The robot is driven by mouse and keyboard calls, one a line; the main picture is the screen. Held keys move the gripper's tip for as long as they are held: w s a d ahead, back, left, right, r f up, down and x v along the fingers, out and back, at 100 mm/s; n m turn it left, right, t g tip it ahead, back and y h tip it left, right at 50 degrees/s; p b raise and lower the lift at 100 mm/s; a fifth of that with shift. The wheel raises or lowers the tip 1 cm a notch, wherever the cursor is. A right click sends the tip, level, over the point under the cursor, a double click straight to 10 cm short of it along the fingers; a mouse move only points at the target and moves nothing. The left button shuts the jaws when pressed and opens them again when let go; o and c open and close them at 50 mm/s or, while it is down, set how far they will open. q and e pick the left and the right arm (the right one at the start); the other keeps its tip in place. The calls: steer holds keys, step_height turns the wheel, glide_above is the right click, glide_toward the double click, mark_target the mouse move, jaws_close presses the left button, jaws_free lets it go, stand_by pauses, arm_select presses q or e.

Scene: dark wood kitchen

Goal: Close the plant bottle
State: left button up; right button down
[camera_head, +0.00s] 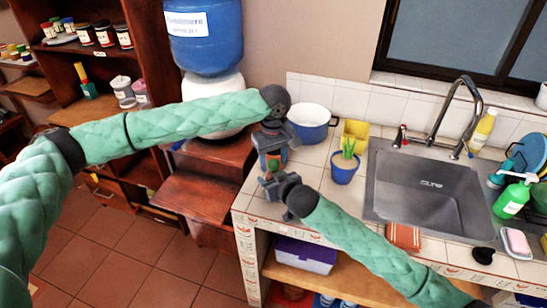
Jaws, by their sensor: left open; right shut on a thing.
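The plant bottle (273,164) shows only in part between my two grippers, at the left end of the tiled counter. Its visible part looks greenish with some orange. My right gripper (270,178) comes from below right and is shut on the lower part of the bottle. My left gripper (269,146) is open at the bottle's upper part, fingers pointing down. The fingers hide the bottle's top, so I cannot tell whether a cap is on it or whether the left fingers touch it.
A blue-and-white pot (311,126), a yellow box (355,130) and a blue pot with a green plant (343,174) stand close to the right. The sink (425,187) is beyond. A blue water jug (205,45) stands behind my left arm.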

arm_select(q)
steer(key=shift+c, duration=0.4)
steer(key=c, duration=0.9)
steer(key=shift+m, duration=1.7)
steer(key=shift+c, duration=0.2)
steer(key=o, duration=1.1)
steer(key=shift+r, duration=2.25)
